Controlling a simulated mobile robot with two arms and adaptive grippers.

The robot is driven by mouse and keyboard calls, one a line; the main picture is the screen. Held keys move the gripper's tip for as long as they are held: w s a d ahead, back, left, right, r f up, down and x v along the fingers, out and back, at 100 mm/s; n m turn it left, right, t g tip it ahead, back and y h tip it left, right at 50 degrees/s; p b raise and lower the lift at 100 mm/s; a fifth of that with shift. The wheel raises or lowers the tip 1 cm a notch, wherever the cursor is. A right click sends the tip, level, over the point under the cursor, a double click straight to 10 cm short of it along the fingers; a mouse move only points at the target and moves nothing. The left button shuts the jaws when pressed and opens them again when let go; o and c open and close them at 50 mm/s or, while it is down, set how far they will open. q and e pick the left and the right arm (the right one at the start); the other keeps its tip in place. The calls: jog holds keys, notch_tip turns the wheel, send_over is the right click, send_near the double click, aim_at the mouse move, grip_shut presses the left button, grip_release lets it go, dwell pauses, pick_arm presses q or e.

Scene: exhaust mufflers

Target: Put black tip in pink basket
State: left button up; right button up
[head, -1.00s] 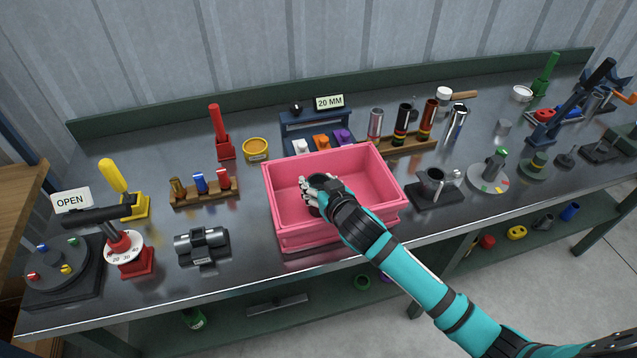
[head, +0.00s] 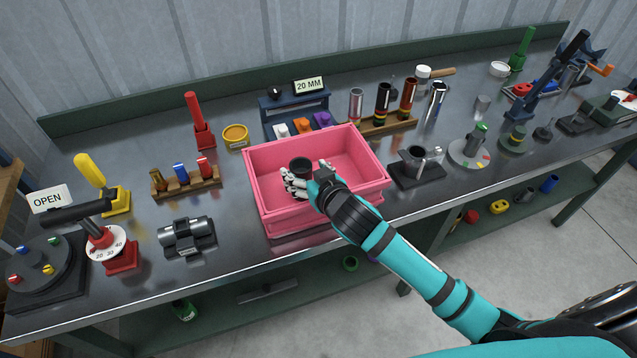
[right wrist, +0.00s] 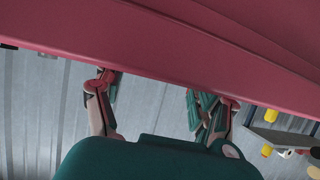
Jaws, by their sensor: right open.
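The pink basket (head: 372,160) stands at the bench's front edge in the head view; its pink wall (right wrist: 150,45) crosses the top of the right wrist view. The black tip (head: 300,163), a small dark round piece, shows inside the basket's outline, just beyond my right gripper's fingers. Whether it touches the fingers or the basket floor I cannot tell. My right gripper (head: 305,176) reaches in over the basket's front side, open. Its fingers are spread apart in the right wrist view (right wrist: 165,95), where the black tip does not show. My left gripper is not in view.
A black stand (head: 416,165) is close right of the basket, a grey cylinder fixture (head: 187,236) to its left. The blue 20 MM rack (head: 293,108) and a wooden rack of tubes (head: 390,124) stand behind.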

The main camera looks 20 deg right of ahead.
jog(key=v, duration=0.8)
jog(key=shift+s+b, duration=0.3)
jog(key=shift+b, duration=0.1)
jog(key=shift+d, duration=0.1)
